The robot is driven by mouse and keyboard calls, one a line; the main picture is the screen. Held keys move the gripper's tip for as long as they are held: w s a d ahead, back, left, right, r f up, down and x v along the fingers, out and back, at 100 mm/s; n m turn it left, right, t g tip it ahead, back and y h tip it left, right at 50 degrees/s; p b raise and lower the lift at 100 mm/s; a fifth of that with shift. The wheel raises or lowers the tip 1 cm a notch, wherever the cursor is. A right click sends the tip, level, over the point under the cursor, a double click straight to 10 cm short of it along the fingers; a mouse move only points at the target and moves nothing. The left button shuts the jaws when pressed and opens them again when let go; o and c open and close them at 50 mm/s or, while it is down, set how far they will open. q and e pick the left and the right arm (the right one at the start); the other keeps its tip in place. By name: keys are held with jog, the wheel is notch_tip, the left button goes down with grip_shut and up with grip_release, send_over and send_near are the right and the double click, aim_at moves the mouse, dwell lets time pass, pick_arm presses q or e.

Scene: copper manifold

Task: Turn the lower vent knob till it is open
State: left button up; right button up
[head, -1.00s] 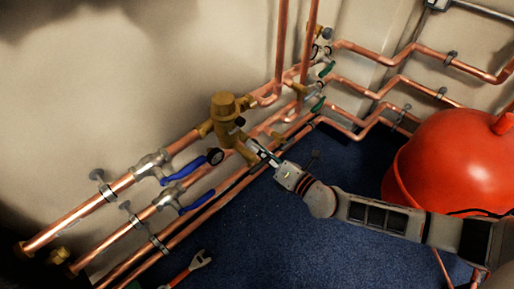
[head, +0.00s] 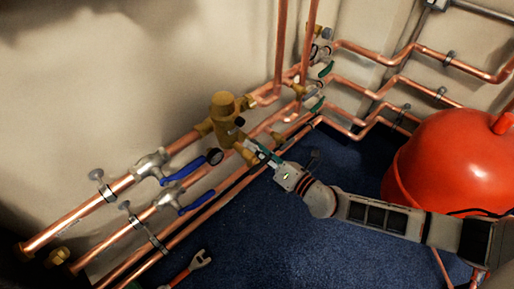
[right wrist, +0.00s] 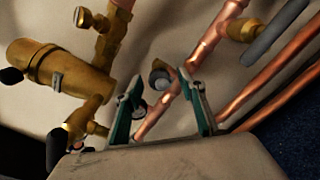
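A brass valve body (head: 224,112) with small dark knobs and a round gauge (head: 215,156) sits on the copper pipes along the wall. It also shows at the left of the right wrist view (right wrist: 68,72). My right gripper (head: 256,150) is at its lower right side. In the right wrist view, my right gripper (right wrist: 164,90) is open, its two green-edged fingers apart. A small round dark-and-pale knob (right wrist: 159,78) on a brass fitting shows between the fingertips. I cannot tell whether the fingers touch it, or surely whether it is the lower vent knob. My left gripper is out of view.
Two blue lever handles (head: 186,170) stick out from the pipes to the left. Several green-handled valves (head: 318,104) stand towards the corner. A large red tank (head: 455,160) stands at right. The blue floor (head: 265,235) is mostly clear.

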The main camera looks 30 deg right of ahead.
jog(key=shift+s, duration=0.1)
jog(key=v, duration=1.1)
jog(key=shift+s+d, duration=0.15)
jog(key=shift+s, duration=0.25)
